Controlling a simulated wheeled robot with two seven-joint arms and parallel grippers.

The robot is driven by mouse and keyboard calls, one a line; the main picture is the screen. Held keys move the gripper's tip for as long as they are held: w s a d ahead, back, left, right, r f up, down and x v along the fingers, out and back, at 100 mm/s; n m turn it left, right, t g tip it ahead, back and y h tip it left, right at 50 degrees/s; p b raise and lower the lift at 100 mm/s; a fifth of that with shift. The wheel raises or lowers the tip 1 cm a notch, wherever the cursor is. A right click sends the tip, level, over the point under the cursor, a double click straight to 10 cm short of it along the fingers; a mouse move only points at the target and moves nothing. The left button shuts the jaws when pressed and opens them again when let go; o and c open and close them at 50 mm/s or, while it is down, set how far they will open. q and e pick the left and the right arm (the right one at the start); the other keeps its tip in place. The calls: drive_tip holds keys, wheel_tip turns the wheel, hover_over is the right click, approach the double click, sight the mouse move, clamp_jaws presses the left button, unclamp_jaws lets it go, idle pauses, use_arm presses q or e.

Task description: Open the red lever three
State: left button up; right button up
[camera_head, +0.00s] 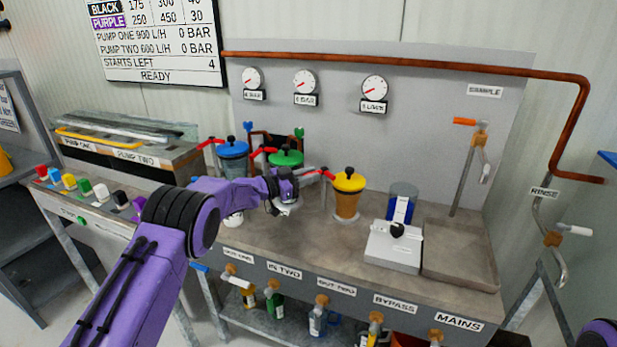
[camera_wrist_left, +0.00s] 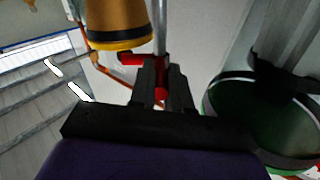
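Three red levers show in the head view: one by the blue-lidded vessel (camera_head: 233,150), one by the green-lidded vessel (camera_head: 287,158), and the third from the left, a red lever (camera_head: 322,173), beside the yellow-lidded vessel (camera_head: 347,196). My left gripper (camera_head: 297,176) is at that third lever, between the green and yellow lids. In the left wrist view, the fingers of my left gripper (camera_wrist_left: 164,88) are close together with red lever (camera_wrist_left: 160,94) between them. A red end shows left of the fingers, near the orange vessel (camera_wrist_left: 118,25). My right gripper is out of view.
A white scale-like box (camera_head: 394,246) and a shallow tray (camera_head: 460,255) stand to the right on the bench. A copper pipe (camera_head: 400,62) runs along the back panel. Colored buttons (camera_head: 85,187) line the left console. Valves labelled BYPASS and MAINS line the front edge.

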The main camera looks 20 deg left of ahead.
use_arm(q)
drive_tip(key=o, duration=0.3)
drive_tip(key=shift+o, duration=0.2)
drive_tip(key=b+v, duration=0.1)
drive_tip(key=v, duration=0.9)
drive_tip(key=shift+s+b, duration=0.25)
drive_tip(key=shift+b, duration=0.1)
